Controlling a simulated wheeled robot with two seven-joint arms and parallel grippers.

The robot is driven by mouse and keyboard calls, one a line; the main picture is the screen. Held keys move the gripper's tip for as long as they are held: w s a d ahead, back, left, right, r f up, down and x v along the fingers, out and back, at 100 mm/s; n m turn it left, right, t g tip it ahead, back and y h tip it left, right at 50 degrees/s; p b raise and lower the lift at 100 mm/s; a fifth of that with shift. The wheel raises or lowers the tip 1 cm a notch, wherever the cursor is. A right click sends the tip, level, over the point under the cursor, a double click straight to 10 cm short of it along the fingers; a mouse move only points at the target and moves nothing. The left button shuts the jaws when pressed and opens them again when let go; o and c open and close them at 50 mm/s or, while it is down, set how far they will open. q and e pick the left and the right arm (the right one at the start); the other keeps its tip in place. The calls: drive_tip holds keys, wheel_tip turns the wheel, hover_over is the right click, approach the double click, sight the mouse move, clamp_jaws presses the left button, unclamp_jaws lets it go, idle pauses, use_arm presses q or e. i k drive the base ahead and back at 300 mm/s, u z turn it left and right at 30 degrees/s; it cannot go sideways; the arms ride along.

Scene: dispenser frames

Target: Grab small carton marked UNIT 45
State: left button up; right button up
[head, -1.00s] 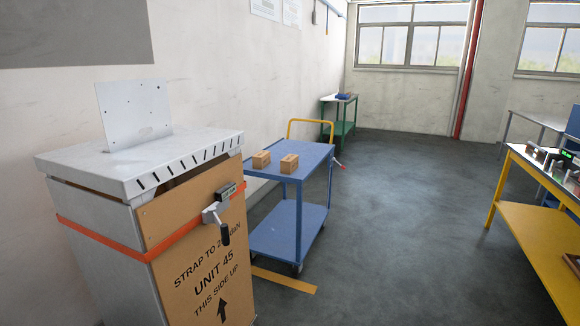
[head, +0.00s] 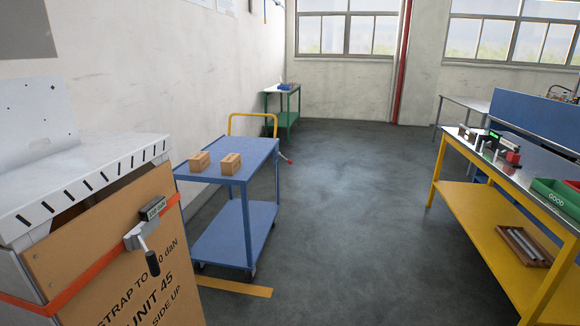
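Two small brown cartons stand apart on the top shelf of a blue trolley (head: 262,146) in the head view. The left carton (head: 199,162) is near the trolley's left edge, and the right carton (head: 231,164) is just beside it. Any marking on either is too small to read. A large brown panel (head: 110,265) at lower left, strapped to a grey metal cabinet (head: 90,165), carries the words UNIT 45. Neither of my grippers is in view.
An orange strap (head: 70,275) with a ratchet crosses the panel. A yellow bench (head: 500,200) with a green GOOD bin (head: 556,198) stands at right. A green table (head: 284,108) is at the back. The floor (head: 350,220) between trolley and bench is clear.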

sight(231, 164)
drive_tip(key=z, duration=0.7)
drive_tip(key=i, duration=3.25)
drive_tip(key=u, duration=1.7)
drive_tip(key=i, duration=0.75)
drive_tip(key=u, duration=0.6)
